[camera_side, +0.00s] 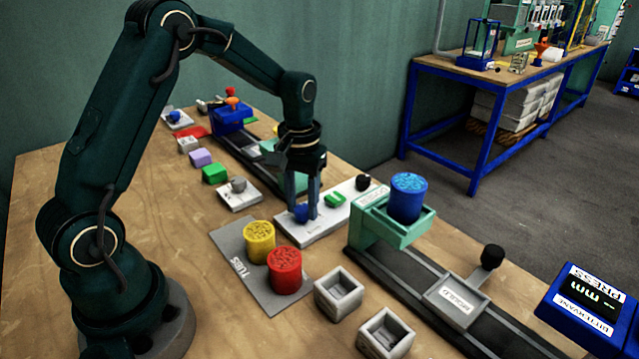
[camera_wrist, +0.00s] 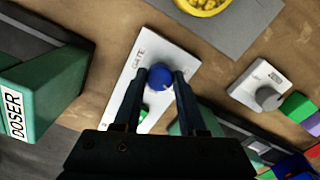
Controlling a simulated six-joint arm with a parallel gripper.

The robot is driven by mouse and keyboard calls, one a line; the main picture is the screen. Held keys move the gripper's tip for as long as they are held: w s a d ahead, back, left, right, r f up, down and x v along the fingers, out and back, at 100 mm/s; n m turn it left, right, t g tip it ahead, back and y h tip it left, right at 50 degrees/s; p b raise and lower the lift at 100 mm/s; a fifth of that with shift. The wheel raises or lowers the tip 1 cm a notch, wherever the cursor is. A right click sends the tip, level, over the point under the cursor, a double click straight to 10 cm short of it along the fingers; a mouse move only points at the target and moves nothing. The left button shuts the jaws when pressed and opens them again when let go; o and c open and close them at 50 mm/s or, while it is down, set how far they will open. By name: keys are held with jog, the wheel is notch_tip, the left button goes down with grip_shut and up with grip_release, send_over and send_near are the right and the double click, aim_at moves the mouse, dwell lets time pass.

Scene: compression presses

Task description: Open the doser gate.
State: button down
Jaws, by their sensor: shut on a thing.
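The gate panel is a long white plate (camera_side: 318,226) on the table, marked GATE in the wrist view (camera_wrist: 134,84). A round blue knob (camera_side: 301,213) sits at its near end, and it also shows in the wrist view (camera_wrist: 159,76). My gripper (camera_side: 305,206) points down with its fingers on either side of the blue knob, shut on it. A green piece (camera_side: 335,200) lies on the middle of the plate, partly hidden by a finger in the wrist view. The green doser (camera_side: 377,227) stands right of the plate and carries a blue cup (camera_side: 408,198).
Yellow (camera_side: 259,243) and red (camera_side: 285,271) tubs stand on a grey mat. Grey open boxes (camera_side: 338,292) are nearby. A dark rail with a mould (camera_side: 452,303) runs by the doser. A grey-knob plate (camera_side: 239,194) and coloured blocks are left of my gripper.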

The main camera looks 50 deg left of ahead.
aim_at(302, 208)
jog(key=m, duration=0.7)
jog(key=shift+a, duration=0.1)
jog(key=m, duration=0.6)
jog(key=shift+m, duration=0.3)
dwell(0.3)
jog(key=shift+c, duration=2.3)
grip_release()
jog(key=shift+r, duration=0.15)
jog(key=shift+r, duration=2.45)
